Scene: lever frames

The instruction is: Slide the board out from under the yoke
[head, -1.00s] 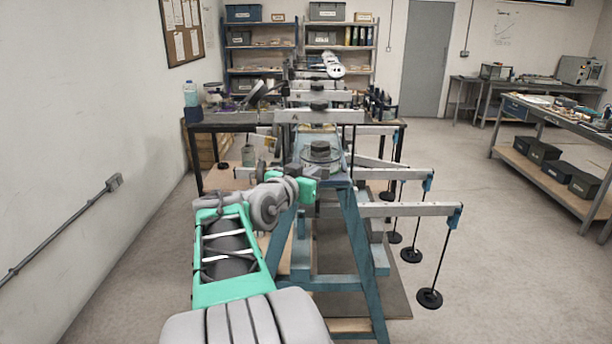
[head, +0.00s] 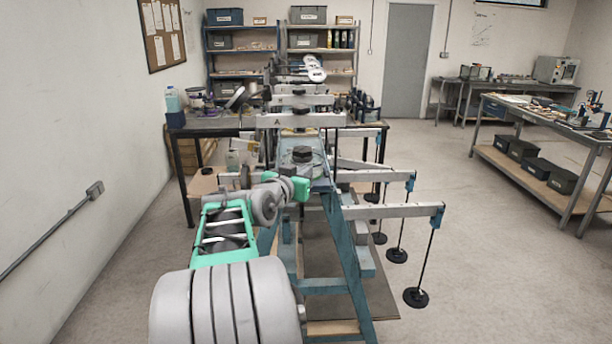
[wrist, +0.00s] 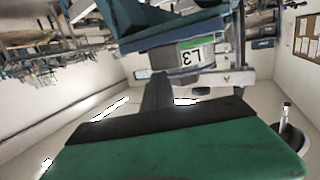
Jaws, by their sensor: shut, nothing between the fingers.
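A grey crossbeam marked A (head: 300,121) spans the blue stand (head: 345,240) in the head view; it may be the yoke. A thin pale strip (head: 298,132) shows just under it, and I cannot tell whether it is the board. My arm reaches to the near left side of the stand, its green end hiding the fingers there. In the wrist view my gripper (wrist: 158,78) is shut and empty, its narrow grey fingers rising from a black edge.
Several grey lever arms (head: 395,211) stick out right of the stand, with black disc weights (head: 415,297) hanging from rods. A cluttered dark table (head: 205,130) stands behind. A workbench (head: 540,115) is at the right and a wall at the left.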

